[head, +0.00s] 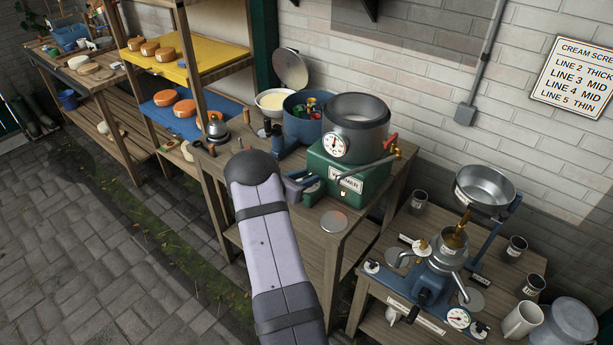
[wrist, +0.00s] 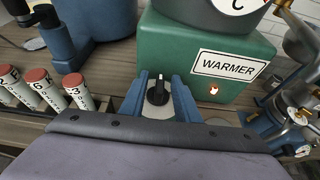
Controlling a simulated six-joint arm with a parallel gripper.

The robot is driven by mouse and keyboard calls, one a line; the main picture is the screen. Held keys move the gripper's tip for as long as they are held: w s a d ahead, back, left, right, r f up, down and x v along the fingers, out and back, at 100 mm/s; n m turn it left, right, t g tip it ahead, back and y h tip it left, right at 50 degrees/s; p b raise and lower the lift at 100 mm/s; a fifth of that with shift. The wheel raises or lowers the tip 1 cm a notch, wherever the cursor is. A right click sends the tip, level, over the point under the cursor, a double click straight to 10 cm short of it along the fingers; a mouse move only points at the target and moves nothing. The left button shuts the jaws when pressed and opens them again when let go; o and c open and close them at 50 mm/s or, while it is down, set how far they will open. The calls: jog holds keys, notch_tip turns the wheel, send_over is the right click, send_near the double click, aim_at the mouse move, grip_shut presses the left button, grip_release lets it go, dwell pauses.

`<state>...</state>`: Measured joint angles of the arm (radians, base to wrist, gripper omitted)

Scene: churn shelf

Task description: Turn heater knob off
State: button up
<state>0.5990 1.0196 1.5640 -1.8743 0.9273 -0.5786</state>
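The heater is a green box labelled WARMER (head: 360,180), with a round grey vessel with a gauge on top. The box also shows in the wrist view (wrist: 180,45). A small indicator (wrist: 213,90) right of the knob looks lit, orange-red and white. My gripper (wrist: 161,88) has its blue fingers on either side of the knob, with gaps visible; it looks open. In the head view, my gripper (head: 302,186) is at the box's left front corner, and the knob is not clearly visible.
Three red-capped numbered cylinders (wrist: 42,85) stand left of my gripper. A blue pot (head: 300,122) is behind on the bench. A brass tap with a red handle (head: 390,142) is on the vessel's right. A separator (head: 447,250) stands on the lower right table.

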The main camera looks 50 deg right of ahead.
grip_shut()
